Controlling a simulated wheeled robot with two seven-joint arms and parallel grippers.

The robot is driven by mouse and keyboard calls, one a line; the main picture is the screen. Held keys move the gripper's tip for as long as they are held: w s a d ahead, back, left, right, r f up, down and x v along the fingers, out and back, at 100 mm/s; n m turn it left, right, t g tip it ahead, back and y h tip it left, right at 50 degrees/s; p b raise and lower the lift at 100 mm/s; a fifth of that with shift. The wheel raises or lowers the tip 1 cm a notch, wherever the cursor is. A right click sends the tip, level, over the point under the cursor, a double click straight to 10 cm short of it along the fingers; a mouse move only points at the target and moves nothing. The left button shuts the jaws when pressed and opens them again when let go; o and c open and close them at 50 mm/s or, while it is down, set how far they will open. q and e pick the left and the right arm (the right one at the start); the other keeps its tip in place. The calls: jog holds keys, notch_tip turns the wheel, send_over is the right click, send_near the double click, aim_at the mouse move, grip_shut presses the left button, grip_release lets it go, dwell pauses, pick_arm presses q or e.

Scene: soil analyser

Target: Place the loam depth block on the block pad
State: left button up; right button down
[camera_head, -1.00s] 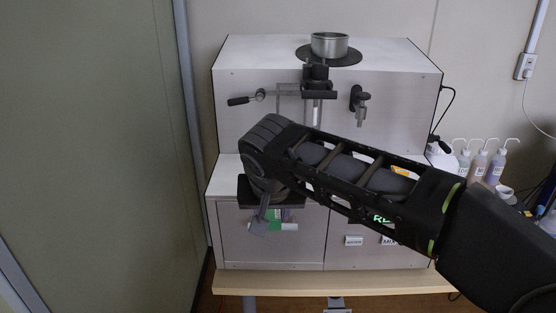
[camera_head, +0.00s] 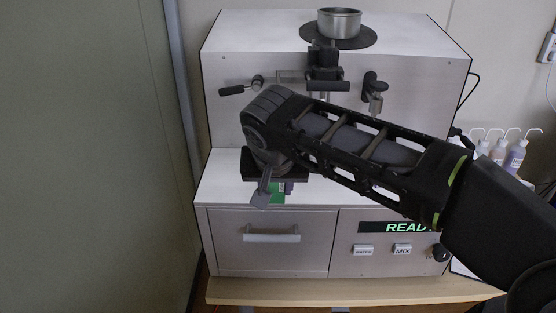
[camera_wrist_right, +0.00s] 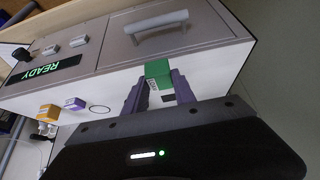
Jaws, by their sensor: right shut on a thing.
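A green block (camera_wrist_right: 157,69) with a white label is held between the fingers of my right gripper (camera_wrist_right: 160,92) in the right wrist view; I cannot read the label. In the head view the block (camera_head: 278,193) shows partly below my right wrist, with the gripper (camera_head: 272,194) in front of the analyser's white shelf. An orange block (camera_wrist_right: 48,111) and a purple block (camera_wrist_right: 75,104) stand on the shelf. A thin dark ring (camera_wrist_right: 99,108) lies beside the purple block; I cannot tell whether it is the block pad. My left gripper is out of view.
The analyser has a drawer with a white handle (camera_head: 271,237), a READY display (camera_head: 398,227) and a MIX button (camera_head: 402,249). A lever (camera_head: 238,89) and a metal cup (camera_head: 339,22) are above. My right arm hides much of the shelf's right part. Bottles (camera_head: 515,155) stand at right.

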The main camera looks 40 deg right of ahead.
jog(key=w+d+p, duration=0.2)
jog(key=w+d, duration=0.1)
jog(key=w, duration=0.1)
jog(key=w+d+p, duration=0.2)
jog(key=w+d, duration=0.2)
jog(key=w, duration=0.1)
jog(key=w+d+p, duration=0.2)
jog(key=w+d, duration=0.1)
jog(key=w, duration=0.2)
jog(key=shift+d, duration=0.35)
jog(key=shift+w+d, duration=0.2)
jog(key=shift+w, duration=0.05)
jog(key=shift+f, duration=0.1)
notch_tip(320, 180, down, 3)
jog(key=shift+s+r+p, duration=0.1)
jog(key=shift+p, duration=0.55)
jog(key=shift+f, duration=0.3)
